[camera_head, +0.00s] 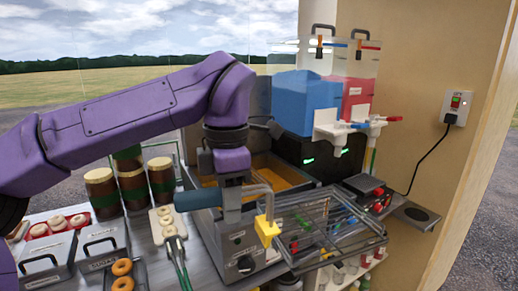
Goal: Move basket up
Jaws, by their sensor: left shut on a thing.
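The fryer (246,262) is a grey metal unit in the middle of the counter, with golden-brown oil in its open tank (288,172). A teal handle (193,199), which looks like the basket's, sticks out to the left at the fryer's front. My purple left arm comes in from the left and bends down over it. My left gripper (232,190) points down and is shut on the handle near its inner end. The arm and gripper hide much of the tank, and I cannot clearly make out the basket's body. My right gripper is out of view.
A wire rack (325,232) stands right of the fryer, near a bent metal pipe with a yellow end (267,230). Behind are blue (300,100) and red (356,98) drink dispensers. Jars (132,184), tongs (176,258) and doughnuts (122,267) crowd the left counter.

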